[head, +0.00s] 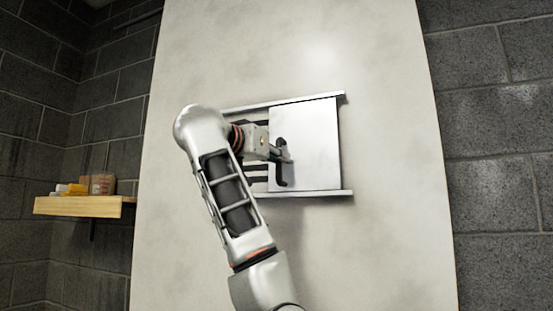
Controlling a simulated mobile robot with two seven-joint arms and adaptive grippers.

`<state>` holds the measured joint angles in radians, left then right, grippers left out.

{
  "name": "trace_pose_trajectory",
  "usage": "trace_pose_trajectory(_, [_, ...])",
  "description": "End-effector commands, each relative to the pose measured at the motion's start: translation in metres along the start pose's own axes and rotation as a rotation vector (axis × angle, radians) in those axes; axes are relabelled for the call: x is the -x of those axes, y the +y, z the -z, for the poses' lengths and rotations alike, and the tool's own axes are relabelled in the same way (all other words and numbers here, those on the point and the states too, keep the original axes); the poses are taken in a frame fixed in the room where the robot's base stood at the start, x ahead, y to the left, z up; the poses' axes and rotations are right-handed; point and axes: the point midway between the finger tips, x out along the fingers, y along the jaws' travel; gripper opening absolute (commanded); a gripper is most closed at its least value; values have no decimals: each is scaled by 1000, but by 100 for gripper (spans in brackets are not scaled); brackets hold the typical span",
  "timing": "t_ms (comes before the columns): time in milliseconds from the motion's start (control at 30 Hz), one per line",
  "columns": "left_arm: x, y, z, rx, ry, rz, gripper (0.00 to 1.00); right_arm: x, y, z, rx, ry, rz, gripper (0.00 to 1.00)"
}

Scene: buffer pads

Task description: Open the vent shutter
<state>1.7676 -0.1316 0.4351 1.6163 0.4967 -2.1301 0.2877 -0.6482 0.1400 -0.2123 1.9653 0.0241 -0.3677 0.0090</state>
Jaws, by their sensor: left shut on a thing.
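The vent shutter (312,140) is a pale flat panel between an upper and a lower rail on a light wall panel. It sits toward the right end of the rails. Dark vent slats (258,174) show to its left, partly hidden by my left arm. A dark handle (282,178) stands at the shutter's left edge. My left gripper (283,153) is at this handle and shut on it; the wrist hides part of the grip. My right gripper is not in view.
The rails (300,194) stick out a little past the shutter on the right. A wooden shelf (80,207) with small boxes and a jar (103,184) is on the grey block wall at left. The light wall panel (390,240) around the vent is clear.

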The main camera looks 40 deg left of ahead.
Motion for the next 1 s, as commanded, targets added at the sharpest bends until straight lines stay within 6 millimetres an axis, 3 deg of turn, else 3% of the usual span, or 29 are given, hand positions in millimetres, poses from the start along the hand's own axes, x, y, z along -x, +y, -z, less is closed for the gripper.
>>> trace_pose_trajectory(167, [0,1,1,0,1,-2,0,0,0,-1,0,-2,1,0])
trace_pose_trajectory(200, [0,1,1,0,1,-2,20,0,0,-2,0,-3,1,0])
trace_pose_trajectory(233, [0,1,1,0,1,-2,27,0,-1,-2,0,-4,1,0])
trace_pose_trajectory(633, [4,0,1,0,2,-1,27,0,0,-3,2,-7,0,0])
trace_pose_trajectory(1000, [58,1,2,1,6,-3,27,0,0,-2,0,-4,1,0])
